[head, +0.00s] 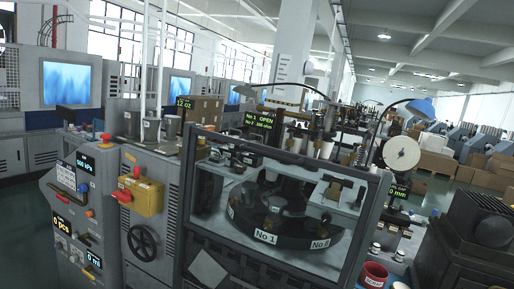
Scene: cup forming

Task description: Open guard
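The guard (376,225) is a grey-framed clear panel on the front of the cup forming machine, in the middle of the head view. Its frame stands upright and appears to be shut across the opening. I cannot make out a handle on the guard for sure. My gripper is not in the head view, so its distance from the guard does not show.
Left of the guard stands a grey control cabinet (140,235) with a yellow box and red knob (142,195) and a black handwheel (143,243). A display (258,123) above reads "No 1 OPEN". At right are a red cup (374,275) and a dark machine (475,235).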

